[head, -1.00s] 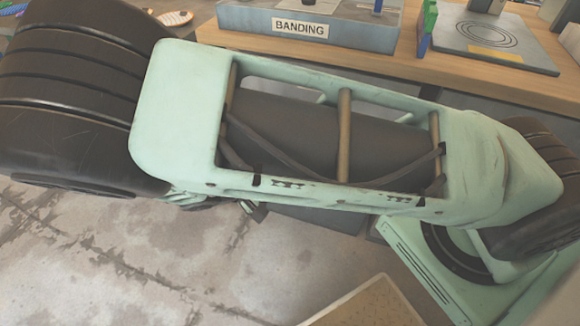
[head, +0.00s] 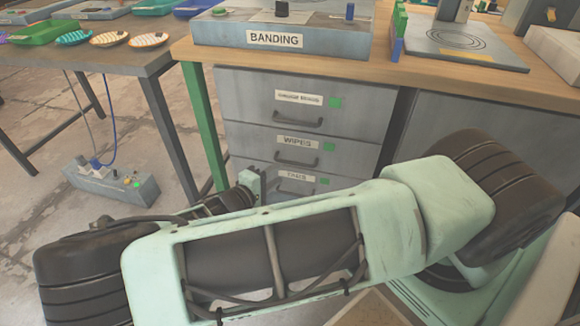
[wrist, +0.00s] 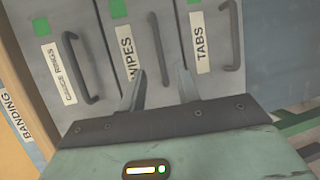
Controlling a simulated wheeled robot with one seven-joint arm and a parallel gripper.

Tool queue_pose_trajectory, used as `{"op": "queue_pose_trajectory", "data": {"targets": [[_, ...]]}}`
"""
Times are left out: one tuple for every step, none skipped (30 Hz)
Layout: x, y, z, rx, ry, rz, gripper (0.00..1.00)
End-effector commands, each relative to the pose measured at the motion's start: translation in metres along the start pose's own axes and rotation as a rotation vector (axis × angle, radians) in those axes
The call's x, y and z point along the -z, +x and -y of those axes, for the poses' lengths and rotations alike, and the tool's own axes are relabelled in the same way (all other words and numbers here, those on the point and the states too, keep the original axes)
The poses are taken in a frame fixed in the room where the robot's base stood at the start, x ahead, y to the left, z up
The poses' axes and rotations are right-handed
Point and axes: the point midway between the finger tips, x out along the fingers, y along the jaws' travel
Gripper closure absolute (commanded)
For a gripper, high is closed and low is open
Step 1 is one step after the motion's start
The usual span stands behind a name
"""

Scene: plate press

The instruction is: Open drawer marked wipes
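The drawer marked WIPES (head: 262,144) is the middle one of three grey drawers and looks shut. Its dark bar handle (head: 297,161) is below the label in the head view. In the wrist view the drawers appear turned sideways, with the WIPES label (wrist: 125,52) and handle (wrist: 153,30) ahead of my gripper (wrist: 162,76). My gripper's two fingers are apart and empty, with the handle between them in the picture. I cannot tell whether they reach around it. In the head view my gripper (head: 254,182) is at the lower left of the drawer front.
The gauge-marked drawer (head: 350,100) is above and the TABS drawer (head: 325,184) below, partly hidden by my arm. The bench's green leg (head: 203,125) stands left of the drawers. A grey box with cables (head: 115,185) sits on the floor. The BANDING unit (head: 340,42) is on top.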

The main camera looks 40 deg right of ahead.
Motion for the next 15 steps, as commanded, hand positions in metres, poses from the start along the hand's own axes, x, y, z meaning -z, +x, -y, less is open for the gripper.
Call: {"op": "queue_pose_trajectory", "data": {"targets": [[-0.001, 0.012, 0.001, -0.003, -0.002, 0.004, 0.68], [-0.001, 0.018, 0.001, -0.002, -0.002, 0.005, 0.68], [-0.001, 0.026, 0.001, -0.003, -0.001, 0.005, 0.68], [-0.001, 0.032, 0.001, -0.003, 0.0, 0.004, 0.68], [-0.001, 0.037, 0.0, -0.003, 0.0, 0.004, 0.68], [-0.001, 0.044, 0.001, -0.001, -0.001, 0.003, 0.68], [-0.001, 0.048, 0.001, -0.002, -0.002, 0.003, 0.68], [-0.001, 0.052, 0.001, -0.001, -0.002, 0.003, 0.68], [-0.001, 0.057, 0.001, -0.001, -0.001, 0.003, 0.68], [-0.001, 0.061, 0.001, -0.001, 0.0, 0.003, 0.68], [-0.001, 0.063, 0.0, -0.001, 0.0, 0.002, 0.68], [0.0, 0.067, 0.0, 0.0, 0.0, 0.001, 0.68], [0.0, 0.068, 0.0, 0.0, 0.0, 0.001, 0.68], [0.0, 0.07, 0.0, 0.0, 0.0, 0.001, 0.68], [0.0, 0.072, 0.0, 0.0, -0.001, 0.001, 0.68]]}}
